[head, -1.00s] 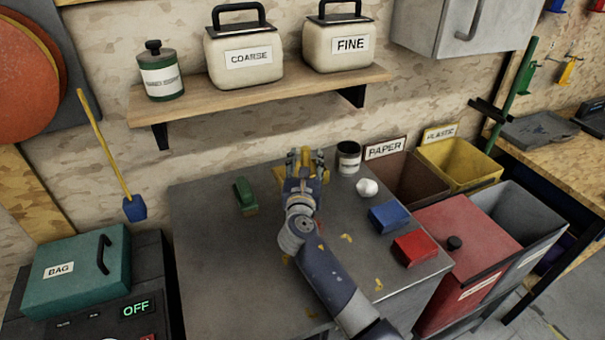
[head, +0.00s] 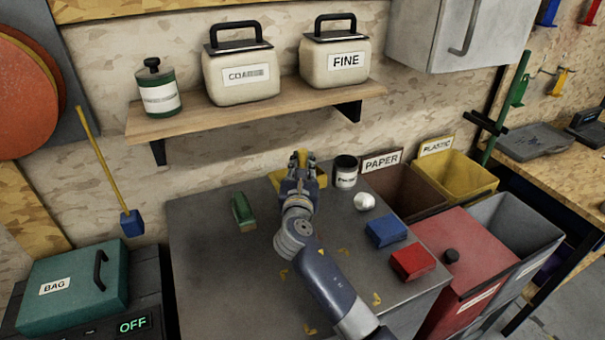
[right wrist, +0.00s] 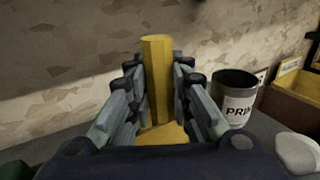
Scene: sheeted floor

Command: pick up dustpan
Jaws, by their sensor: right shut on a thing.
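The yellow dustpan (head: 279,182) is at the back of the grey bench top, near the wall, mostly hidden behind my right gripper (head: 302,160) in the head view. In the right wrist view, its upright yellow handle (right wrist: 157,75) stands between the fingers of my right gripper (right wrist: 158,92), which is shut on it. Part of its yellow body shows low behind the fingers. I cannot tell whether the pan touches the bench. My left gripper is not in view.
A dark labelled can (head: 345,172) stands close right of the gripper. A white lump (head: 364,202), a blue block (head: 386,231) and a red block (head: 413,262) lie to the right; a green brush (head: 243,211) lies left. Yellow scraps dot the bench (head: 215,285). A shelf (head: 250,112) hangs above.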

